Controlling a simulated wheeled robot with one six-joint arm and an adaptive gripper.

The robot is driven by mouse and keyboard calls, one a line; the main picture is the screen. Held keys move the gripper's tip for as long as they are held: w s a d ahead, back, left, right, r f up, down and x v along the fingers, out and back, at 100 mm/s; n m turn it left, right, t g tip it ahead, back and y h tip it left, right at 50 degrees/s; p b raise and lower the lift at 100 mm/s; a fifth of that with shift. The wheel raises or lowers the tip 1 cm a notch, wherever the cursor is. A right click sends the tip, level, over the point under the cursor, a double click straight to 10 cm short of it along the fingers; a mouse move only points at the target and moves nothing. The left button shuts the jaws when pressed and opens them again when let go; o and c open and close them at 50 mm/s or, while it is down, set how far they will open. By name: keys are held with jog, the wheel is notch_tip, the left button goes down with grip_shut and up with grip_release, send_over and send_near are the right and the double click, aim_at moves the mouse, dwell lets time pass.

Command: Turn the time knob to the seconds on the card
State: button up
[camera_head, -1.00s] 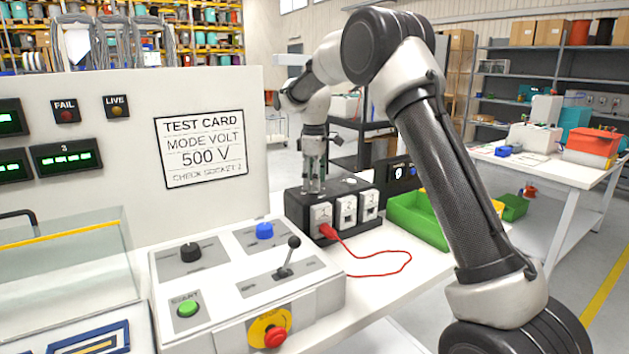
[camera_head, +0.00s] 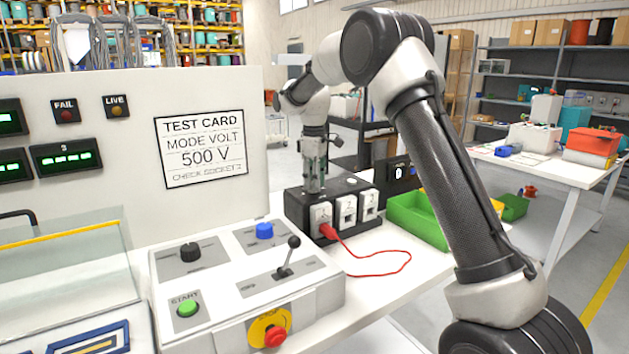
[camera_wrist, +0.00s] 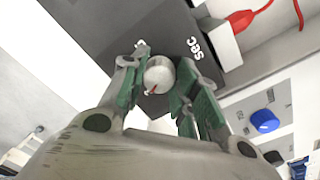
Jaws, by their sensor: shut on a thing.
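The pale round time knob (camera_wrist: 160,72) with a red pointer mark sits on top of the black socket box (camera_head: 366,186), by the printed word "sec" (camera_wrist: 194,48). My gripper (camera_wrist: 161,82) has its green-padded fingers on both sides of the knob, shut on it. In the head view my gripper (camera_head: 315,178) points down at the box top and the knob is hidden. The test card (camera_head: 202,150) on the white panel reads MODE VOLT and 500 V, with a smaller line like CHECK SOCKET; I see no seconds figure on it.
A red plug (camera_head: 327,231) with a red cable sits in the box's left socket. The control console (camera_head: 225,293) with black and blue knobs, a lever and buttons stands in front. A small display (camera_head: 398,172) and a green bin (camera_head: 415,222) are to the right.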

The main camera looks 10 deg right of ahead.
jog(key=m, duration=0.5)
jog(key=shift+a+m, duration=0.1)
jog(key=shift+m, duration=0.3)
jog(key=m, duration=0.5)
jog(key=shift+a, duration=0.1)
jog(key=shift+r, duration=0.1)
jog(key=o, duration=1)
jog(key=r, duration=1.2)
jog(key=shift+a, duration=0.2)
